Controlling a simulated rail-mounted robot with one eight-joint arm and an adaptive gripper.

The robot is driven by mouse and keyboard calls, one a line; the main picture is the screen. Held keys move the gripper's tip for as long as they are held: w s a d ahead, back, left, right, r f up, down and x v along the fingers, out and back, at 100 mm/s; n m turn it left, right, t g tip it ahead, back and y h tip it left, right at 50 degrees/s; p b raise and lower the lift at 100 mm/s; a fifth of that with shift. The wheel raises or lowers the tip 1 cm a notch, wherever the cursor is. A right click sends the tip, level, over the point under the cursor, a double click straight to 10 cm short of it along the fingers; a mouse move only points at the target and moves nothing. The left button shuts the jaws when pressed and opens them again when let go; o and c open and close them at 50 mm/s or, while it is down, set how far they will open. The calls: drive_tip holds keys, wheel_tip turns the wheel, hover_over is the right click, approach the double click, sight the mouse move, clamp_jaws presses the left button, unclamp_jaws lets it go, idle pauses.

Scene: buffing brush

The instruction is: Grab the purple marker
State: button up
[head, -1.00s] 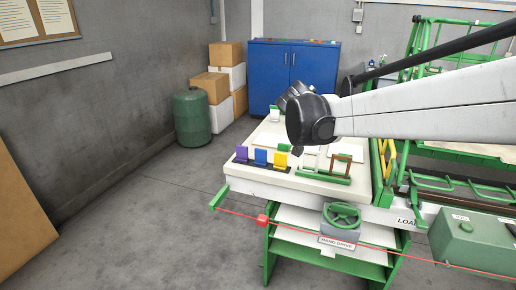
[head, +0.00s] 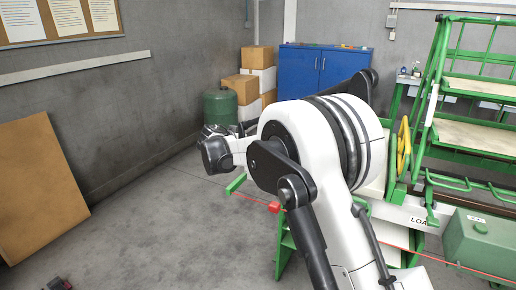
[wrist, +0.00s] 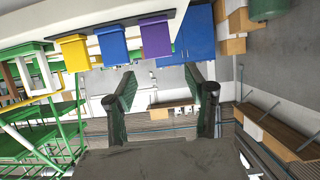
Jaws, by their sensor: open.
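A blue cabinet (head: 312,68), stacked boxes (head: 245,90) and a green drum (head: 220,106) stand behind. A brown board (head: 40,185) leans on the left wall. The floor at left is open.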

drive_tip(key=b+x, duration=0.1)
drive_tip(key=x, duration=0.4)
drive_tip(key=shift+w+d+f, duration=0.15)
drive_tip(key=shift+w, duration=0.1)
drive_tip(key=b+x, duration=0.1)
drive_tip(key=x, duration=0.3)
drive_tip(key=shift+s+d+f+b, duration=0.1)
drive_tip(key=shift+d+f+b, duration=0.05)
drive_tip(key=shift+f+b, duration=0.2)
drive_tip(key=shift+w+d+f, duration=0.15)
drive_tip(key=shift+w+d, duration=0.05)
drive_tip(key=shift+w, duration=0.3)
drive_tip(key=c, duration=0.8)
